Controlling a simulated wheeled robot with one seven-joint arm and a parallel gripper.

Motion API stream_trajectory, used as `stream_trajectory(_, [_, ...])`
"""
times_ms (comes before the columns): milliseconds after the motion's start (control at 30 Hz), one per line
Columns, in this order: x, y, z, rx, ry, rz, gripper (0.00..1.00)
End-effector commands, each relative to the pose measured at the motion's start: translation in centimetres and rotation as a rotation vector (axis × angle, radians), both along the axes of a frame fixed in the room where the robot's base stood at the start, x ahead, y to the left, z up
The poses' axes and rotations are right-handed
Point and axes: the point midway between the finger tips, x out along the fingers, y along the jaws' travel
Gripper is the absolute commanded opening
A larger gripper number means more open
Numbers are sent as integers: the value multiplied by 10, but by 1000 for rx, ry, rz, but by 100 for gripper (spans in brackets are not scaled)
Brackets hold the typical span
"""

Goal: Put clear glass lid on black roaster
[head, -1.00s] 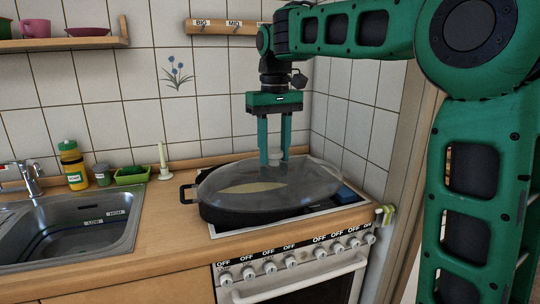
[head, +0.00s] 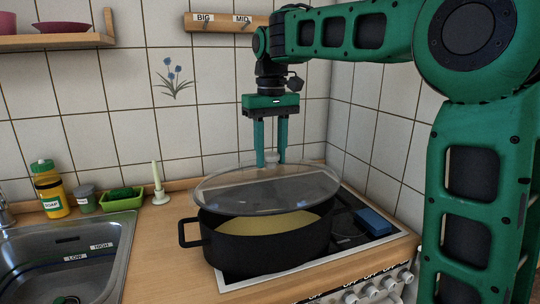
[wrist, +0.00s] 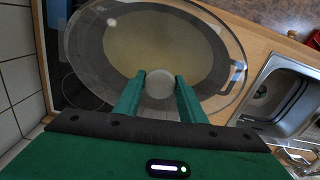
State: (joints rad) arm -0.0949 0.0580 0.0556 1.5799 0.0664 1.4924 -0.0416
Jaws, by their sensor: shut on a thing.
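The clear glass lid (head: 240,193) is oval with a pale knob. My gripper (head: 271,161) is shut on the knob and points down; the wrist view also shows my gripper (wrist: 160,88) with the knob between its fingers and the lid (wrist: 228,50) spread beyond. The black roaster (head: 255,245) stands on the stove with something yellowish inside. The lid is over the rear part of the roaster, shifted toward the back wall, and the roaster's front opening is uncovered. Whether the lid touches the rear rim I cannot tell.
A blue block (head: 373,221) lies on the stovetop right of the roaster. A candle (head: 158,183), a green tray (head: 123,199) and a soap bottle (head: 49,190) stand left, by the sink (head: 75,255). Tiled walls close off the back and right.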

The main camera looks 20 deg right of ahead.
Motion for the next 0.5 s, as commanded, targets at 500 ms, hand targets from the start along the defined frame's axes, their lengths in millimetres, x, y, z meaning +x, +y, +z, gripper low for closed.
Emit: stream_trajectory(500, [0, -5, 1, 0, -3, -4, 0])
